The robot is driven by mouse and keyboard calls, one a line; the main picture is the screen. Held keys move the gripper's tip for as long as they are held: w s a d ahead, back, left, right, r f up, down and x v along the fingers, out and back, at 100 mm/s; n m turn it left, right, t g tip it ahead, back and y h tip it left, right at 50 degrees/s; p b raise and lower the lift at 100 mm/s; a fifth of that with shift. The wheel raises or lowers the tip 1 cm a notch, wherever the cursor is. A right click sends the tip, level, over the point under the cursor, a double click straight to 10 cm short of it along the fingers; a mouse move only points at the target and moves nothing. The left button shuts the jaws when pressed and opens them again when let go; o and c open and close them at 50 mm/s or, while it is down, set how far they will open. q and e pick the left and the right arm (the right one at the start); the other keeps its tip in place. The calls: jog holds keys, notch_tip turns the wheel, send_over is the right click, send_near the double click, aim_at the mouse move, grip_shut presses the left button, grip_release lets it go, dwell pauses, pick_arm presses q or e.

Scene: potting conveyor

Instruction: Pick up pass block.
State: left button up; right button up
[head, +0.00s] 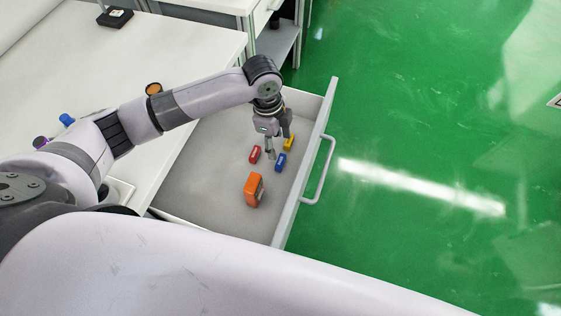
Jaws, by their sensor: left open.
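Several small blocks lie in an open drawer (210,185), and I cannot tell from their labels which one is the pass block. A red block (255,154) is left of my left gripper's fingers, a blue block (280,162) is just right of the near fingertip, and a yellow block (289,143) is by the far fingertip. My left gripper (279,148) is open and points down into the drawer among these blocks. Its fingers look empty. I cannot tell whether they touch any block. My right gripper is out of view.
An orange item (254,190) stands in the drawer nearer to me. The drawer front (305,165) with its handle (325,172) bounds the right side. A white worktop (75,75) lies left, with small items at its edge. Green floor is clear at the right.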

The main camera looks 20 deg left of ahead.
aim_at(280, 160)
pick_arm(q)
jog(key=f, duration=0.6)
jog(key=d+f, duration=0.1)
jog(key=f, duration=0.2)
jog(key=shift+s, duration=0.1)
jog(key=shift+c, duration=0.2)
jog(key=c, duration=0.7)
